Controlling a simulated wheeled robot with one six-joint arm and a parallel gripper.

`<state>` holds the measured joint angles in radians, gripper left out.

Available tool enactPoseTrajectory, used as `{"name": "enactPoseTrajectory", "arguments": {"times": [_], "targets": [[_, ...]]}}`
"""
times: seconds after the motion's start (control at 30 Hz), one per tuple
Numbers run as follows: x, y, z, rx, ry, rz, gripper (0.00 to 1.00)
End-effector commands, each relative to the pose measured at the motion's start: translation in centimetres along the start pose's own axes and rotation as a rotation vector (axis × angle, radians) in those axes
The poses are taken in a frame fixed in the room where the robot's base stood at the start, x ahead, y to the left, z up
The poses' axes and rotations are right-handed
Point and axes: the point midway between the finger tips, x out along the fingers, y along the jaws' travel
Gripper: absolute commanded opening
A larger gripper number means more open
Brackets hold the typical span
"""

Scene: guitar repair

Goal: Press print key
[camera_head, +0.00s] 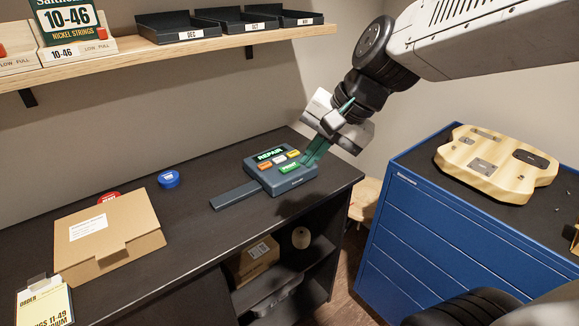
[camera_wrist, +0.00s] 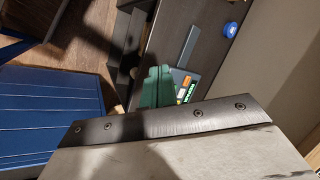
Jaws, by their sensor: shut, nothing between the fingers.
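A dark blue-grey label printer (camera_head: 283,177) sits on the dark bench near its right end. Its screen (camera_head: 270,155) reads REPAIR in green. Below it are orange, white and yellow keys. The green print key (camera_head: 290,168) is at the front, labelled PRINT. My gripper (camera_head: 309,163) has green fingers, shut and empty. In the head view its tips are just beside the print key, at its right; I cannot tell if they touch. In the wrist view the fingers (camera_wrist: 157,88) cover part of the printer (camera_wrist: 190,85).
A dark strip (camera_head: 235,195) extends left from the printer. A cardboard box (camera_head: 108,238), a blue round item (camera_head: 169,179) and a red round item (camera_head: 108,198) are on the bench. A shelf (camera_head: 160,50) runs above. A blue cabinet (camera_head: 430,225) with a wooden guitar body (camera_head: 495,163) stands right.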

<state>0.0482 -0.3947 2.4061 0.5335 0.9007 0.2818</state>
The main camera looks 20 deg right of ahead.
Motion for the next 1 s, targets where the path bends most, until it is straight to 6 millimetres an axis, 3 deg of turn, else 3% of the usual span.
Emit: {"name": "enactPoseTrajectory", "arguments": {"times": [0.1, 0.2, 0.3, 0.4, 0.6, 1.0], "targets": [[3.0, -3.4, -5.8, 0.329, 0.025, -0.138, 0.00], [5.3, -5.1, -10.7, 0.598, 0.054, -0.234, 0.00], [7.3, -5.5, -14.8, 0.825, 0.083, -0.302, 0.00], [8.9, -5.3, -17.7, 0.991, 0.106, -0.344, 0.00], [10.1, -5.0, -20.1, 1.130, 0.129, -0.379, 0.00], [10.3, -4.8, -20.0, 1.132, 0.128, -0.380, 0.00]]}}
